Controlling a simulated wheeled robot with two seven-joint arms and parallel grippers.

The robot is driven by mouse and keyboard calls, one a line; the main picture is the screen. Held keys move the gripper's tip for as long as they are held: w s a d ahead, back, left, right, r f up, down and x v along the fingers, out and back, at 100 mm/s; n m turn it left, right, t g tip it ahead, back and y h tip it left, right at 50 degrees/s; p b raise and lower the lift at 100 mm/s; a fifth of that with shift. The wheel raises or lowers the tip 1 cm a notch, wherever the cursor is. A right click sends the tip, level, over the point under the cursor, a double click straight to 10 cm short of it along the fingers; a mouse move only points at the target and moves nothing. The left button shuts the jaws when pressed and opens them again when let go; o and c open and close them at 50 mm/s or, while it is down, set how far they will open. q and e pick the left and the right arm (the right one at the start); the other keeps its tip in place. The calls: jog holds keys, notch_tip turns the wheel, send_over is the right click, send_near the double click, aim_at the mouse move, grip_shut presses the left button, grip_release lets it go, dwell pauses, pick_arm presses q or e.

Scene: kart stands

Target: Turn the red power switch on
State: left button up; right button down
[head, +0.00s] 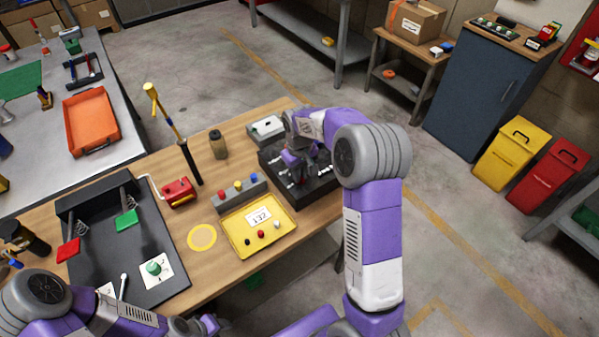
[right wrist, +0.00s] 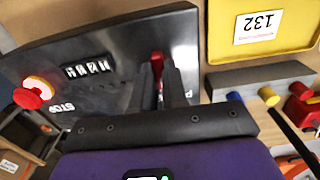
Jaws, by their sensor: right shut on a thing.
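The black control panel (head: 318,188) lies at the right end of the wooden table. In the right wrist view its dark face (right wrist: 115,45) fills the upper left. The red power switch (right wrist: 157,60) stands up from it beside a partly hidden label. My right gripper (right wrist: 166,80) has its fingers on either side of the switch and is shut on it. Most of the lever is hidden between the fingers. In the head view my right gripper (head: 297,160) is over the panel and partly hides it. My left arm shows at the bottom left, but its fingers do not.
On the panel are a red stop button (right wrist: 33,92) and a row of rocker switches (right wrist: 87,67). A yellow tray (head: 283,221) and a grey button box (head: 240,197) stand beside it. A black pedal board (head: 115,250) is at the left.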

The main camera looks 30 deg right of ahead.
jog(key=c, duration=1.2)
grip_release()
jog(key=shift+o, duration=0.2)
notch_tip(320, 180, up, 8)
jog(key=shift+f+p, duration=0.2)
jog(key=shift+p, duration=0.4)
jog(key=shift+s, duration=0.1)
